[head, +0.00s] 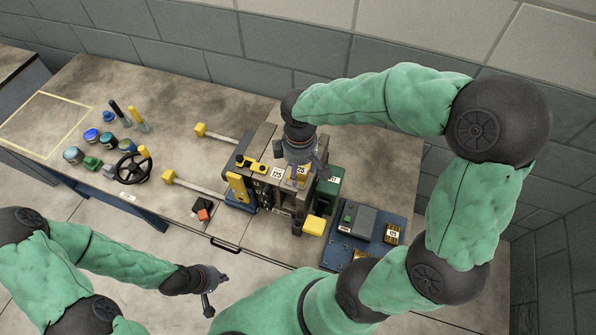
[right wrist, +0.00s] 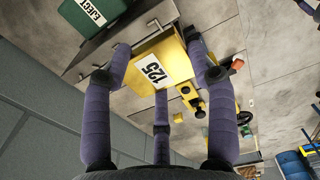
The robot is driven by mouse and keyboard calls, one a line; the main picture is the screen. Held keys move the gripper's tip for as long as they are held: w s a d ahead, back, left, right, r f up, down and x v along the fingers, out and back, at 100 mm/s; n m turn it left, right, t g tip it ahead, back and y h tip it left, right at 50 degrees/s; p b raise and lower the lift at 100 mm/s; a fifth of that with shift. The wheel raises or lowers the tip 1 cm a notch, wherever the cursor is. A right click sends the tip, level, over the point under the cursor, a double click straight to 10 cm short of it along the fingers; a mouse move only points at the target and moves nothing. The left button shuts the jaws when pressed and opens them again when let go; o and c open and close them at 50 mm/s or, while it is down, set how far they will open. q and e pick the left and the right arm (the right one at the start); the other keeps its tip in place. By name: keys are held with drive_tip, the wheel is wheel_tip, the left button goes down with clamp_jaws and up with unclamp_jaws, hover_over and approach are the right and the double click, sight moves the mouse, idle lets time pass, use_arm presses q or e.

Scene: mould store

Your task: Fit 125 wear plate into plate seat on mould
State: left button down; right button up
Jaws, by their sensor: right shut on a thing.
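In the head view my right gripper (head: 300,165) is over the mould, shut on the plate (head: 299,179). The mould (head: 264,137) is a dark grey block on the bench, with a white 125 label (head: 277,173) on it next to the held plate. The gripper and plate hide the plate seat; I cannot tell whether the plate touches it. My left gripper (head: 208,297) hangs low in front of the bench, apart from everything; its opening is unclear.
A green box marked EJECT (right wrist: 82,12) is beside the mould. A blue tray (head: 395,255) at right holds a grey device (head: 357,222) and a 125-labelled piece (head: 392,234). A black handwheel (head: 133,168) and several pots stand at left. Yellow-ended bars (head: 200,187) stick out left.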

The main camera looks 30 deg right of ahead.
sight(298, 171)
drive_tip(key=w+f, duration=0.1)
drive_tip(key=w+d+f, duration=0.1)
drive_tip(key=f, duration=0.1)
drive_tip(key=w+f, duration=0.1)
drive_tip(key=shift+w+d+f+b, duration=0.15)
drive_tip(key=shift+d+b, duration=0.1)
drive_tip(key=shift+b, duration=0.15)
drive_tip(key=shift+f+b, duration=0.4)
drive_tip(key=shift+f, duration=1.15)
drive_tip(key=shift+f, duration=0.2)
drive_tip(key=o, duration=1.6)
drive_tip(key=shift+o, duration=0.2)
drive_tip(key=shift+r, duration=0.55)
wheel_tip(298, 171, up, 11)
drive_tip(key=p, duration=0.2)
drive_tip(key=shift+r+p, duration=0.15)
drive_tip(key=shift+p, duration=0.2)
